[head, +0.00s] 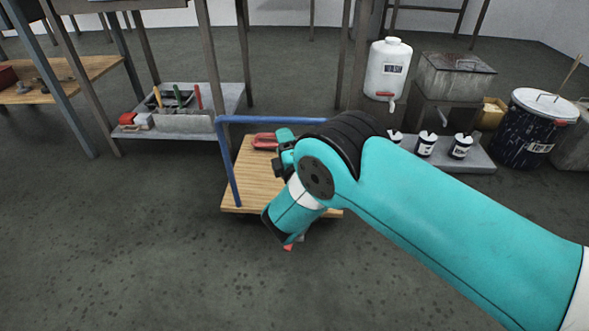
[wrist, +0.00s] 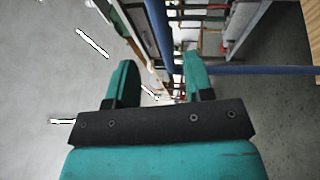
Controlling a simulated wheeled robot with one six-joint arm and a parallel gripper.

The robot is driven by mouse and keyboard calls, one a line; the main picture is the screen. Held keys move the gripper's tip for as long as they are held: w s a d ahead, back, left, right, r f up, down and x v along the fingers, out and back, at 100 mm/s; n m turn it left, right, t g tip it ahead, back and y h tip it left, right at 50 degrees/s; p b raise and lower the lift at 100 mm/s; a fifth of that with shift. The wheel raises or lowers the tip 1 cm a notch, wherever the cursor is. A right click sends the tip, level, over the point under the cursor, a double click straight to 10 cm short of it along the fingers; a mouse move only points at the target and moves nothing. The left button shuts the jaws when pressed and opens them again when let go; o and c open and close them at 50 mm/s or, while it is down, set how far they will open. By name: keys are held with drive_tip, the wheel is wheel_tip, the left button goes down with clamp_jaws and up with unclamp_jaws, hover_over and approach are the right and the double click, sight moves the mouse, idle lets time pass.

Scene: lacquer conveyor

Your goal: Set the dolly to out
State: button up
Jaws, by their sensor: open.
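The dolly has a flat wooden deck (head: 250,180) and a blue tube handle (head: 270,119) standing along its side. It is at the middle of the head view, partly hidden by my arm. In the head view my forearm and wrist hang over the deck and hide the fingers. In the wrist view my gripper (wrist: 157,75) is open, its two teal fingers spread with nothing held between them. A blue bar (wrist: 265,70), which looks like the handle, runs to the right from behind the right finger. I cannot tell whether they touch.
A red object (head: 265,140) lies on the deck. A grey shelf with tools (head: 215,100) stands behind left, a wooden bench (head: 75,66) further left. A white canister (head: 388,68), several small jars (head: 425,144) and a dark drum (head: 533,128) stand right. The front-left floor is clear.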

drive_tip(key=b+v, duration=0.8)
drive_tip(key=b, duration=1)
drive_tip(key=shift+f, duration=0.15)
